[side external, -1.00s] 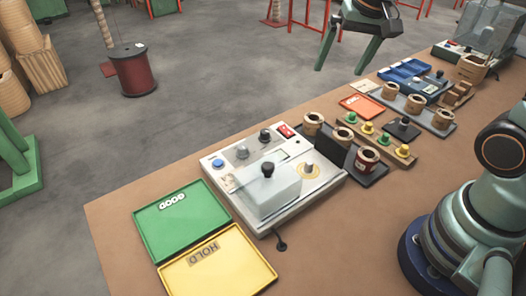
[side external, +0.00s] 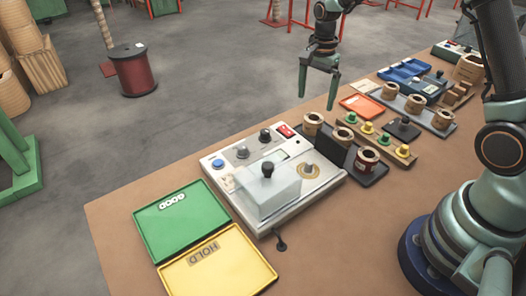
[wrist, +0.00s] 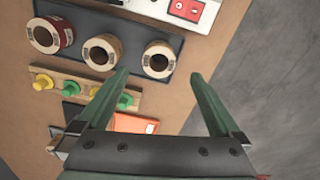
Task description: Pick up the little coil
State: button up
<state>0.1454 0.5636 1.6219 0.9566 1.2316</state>
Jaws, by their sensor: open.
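Three ring-shaped coils stand on a dark tray (side external: 376,177): a tan one (side external: 313,124) at its far end, another tan one (side external: 343,135), and a red-banded one (side external: 367,158) at the near end. In the wrist view they are the far tan coil (wrist: 160,58), the middle tan coil (wrist: 101,50) and the red-banded coil (wrist: 44,35). I cannot tell which is the little coil. My gripper (side external: 318,98) is open and empty, pointing down, above and beyond the table's far edge. In the wrist view my gripper (wrist: 160,76) has the far tan coil between its fingertips' lines of sight.
A row of green and yellow pegs (side external: 368,128) stands beside the tray. A grey tray (side external: 430,117) with more coils lies to the right. An orange tray (side external: 361,106), a tester (side external: 272,185), a green tray (side external: 180,230) and a yellow tray (side external: 218,268) occupy the table.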

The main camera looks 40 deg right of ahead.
aim_at(314, 119)
jog(key=f, duration=0.8)
jog(key=shift+d+f, duration=0.2)
jog(key=shift+d, duration=0.05)
jog(key=shift+c, duration=0.3)
jog(key=c, duration=1.4)
jog(key=shift+r, duration=0.1)
